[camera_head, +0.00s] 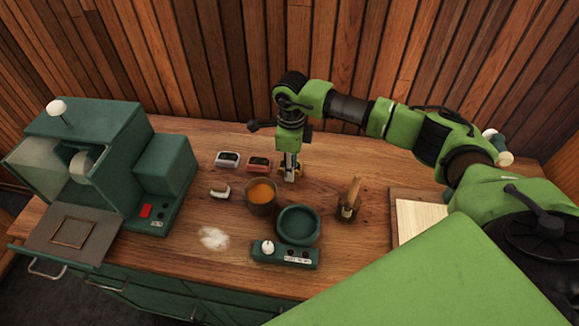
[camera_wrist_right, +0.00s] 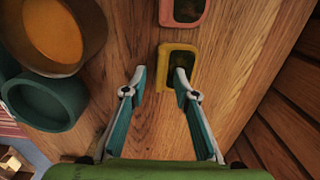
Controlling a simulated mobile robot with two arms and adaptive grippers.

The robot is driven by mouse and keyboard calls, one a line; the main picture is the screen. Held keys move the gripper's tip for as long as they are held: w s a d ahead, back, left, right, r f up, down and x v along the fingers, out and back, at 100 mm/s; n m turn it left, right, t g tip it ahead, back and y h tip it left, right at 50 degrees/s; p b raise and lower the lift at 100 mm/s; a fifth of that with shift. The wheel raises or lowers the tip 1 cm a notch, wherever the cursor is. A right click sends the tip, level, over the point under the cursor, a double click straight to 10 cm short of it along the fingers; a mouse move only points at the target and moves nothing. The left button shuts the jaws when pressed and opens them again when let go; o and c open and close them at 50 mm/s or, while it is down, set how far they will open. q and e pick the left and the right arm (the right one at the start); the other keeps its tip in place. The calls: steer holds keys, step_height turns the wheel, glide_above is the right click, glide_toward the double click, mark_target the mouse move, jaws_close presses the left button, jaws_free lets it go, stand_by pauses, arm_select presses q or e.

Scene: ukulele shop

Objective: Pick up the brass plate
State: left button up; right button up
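A small yellow-rimmed plate with a dark centre (camera_wrist_right: 164,65), which looks like the brass plate, lies flat on the wooden bench. In the head view only a bit of its yellow shows at my right gripper (camera_head: 290,176), which points down at it and hides most of it. In the wrist view the right gripper (camera_wrist_right: 161,72) is open. Its left fingertip is just off the plate's left side; its right fingertip overlaps the plate's dark centre in the picture. I cannot tell whether they touch. My left gripper is not in view.
A red-rimmed plate (camera_head: 259,164) and a white-rimmed one (camera_head: 228,159) lie left of it. A cup with orange contents (camera_head: 261,196), a teal dish on a scale (camera_head: 298,225) and a brush-like tool (camera_head: 348,201) stand nearer. A green machine (camera_head: 105,150) fills the left end.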

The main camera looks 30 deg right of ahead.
jaws_close()
steer(key=shift+r, duration=0.1)
